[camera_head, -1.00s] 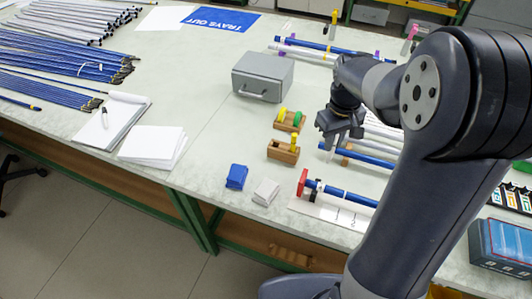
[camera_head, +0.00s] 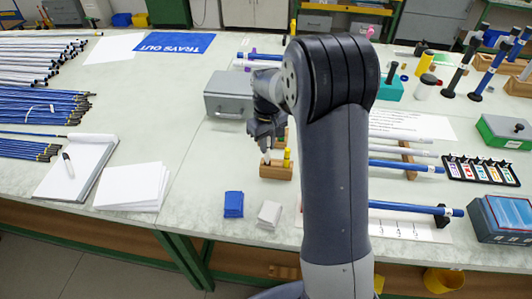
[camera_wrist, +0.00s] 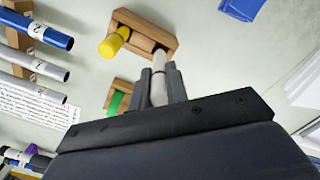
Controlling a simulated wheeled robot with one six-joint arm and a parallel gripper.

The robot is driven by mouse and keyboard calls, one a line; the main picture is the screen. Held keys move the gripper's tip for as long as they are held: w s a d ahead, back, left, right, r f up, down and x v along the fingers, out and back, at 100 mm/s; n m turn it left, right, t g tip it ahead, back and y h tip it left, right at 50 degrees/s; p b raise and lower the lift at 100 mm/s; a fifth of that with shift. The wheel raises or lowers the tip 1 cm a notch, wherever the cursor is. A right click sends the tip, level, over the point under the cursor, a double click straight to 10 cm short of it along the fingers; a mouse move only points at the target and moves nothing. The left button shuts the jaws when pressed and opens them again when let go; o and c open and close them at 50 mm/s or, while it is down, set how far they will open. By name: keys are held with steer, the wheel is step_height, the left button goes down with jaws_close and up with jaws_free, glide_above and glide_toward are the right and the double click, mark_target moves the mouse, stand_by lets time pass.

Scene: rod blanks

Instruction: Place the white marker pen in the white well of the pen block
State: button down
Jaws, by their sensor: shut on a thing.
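My gripper (camera_wrist: 160,84) is shut on the white marker pen (camera_wrist: 159,60), which points away from the wrist. The wooden pen block (camera_wrist: 150,24) lies just beyond the fingertips in the wrist view. A yellow marker (camera_wrist: 114,43) stands in one end of it, and the white pen's far end overlaps the other end. In the head view, my gripper (camera_head: 267,138) is above the left end of the pen block (camera_head: 277,173), with the white pen (camera_head: 266,158) below it and the yellow marker (camera_head: 287,157) to the right. I cannot tell whether the pen has entered the well.
A second block with a green marker (camera_wrist: 115,102) is close by in the wrist view. A grey box (camera_head: 228,93) stands behind my gripper. A blue pack (camera_head: 233,204) and a white pack (camera_head: 269,214) lie in front of the block. Rods lie to the right.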

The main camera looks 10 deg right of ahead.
mark_target(267, 160)
steer(key=shift+f, duration=1.9)
steer(key=shift+f, duration=0.2)
steer(key=c, duration=1.4)
jaws_free()
steer(key=shift+r, duration=0.1)
step_height(267, 160, up, 12)
steer(key=shift+r, duration=0.15)
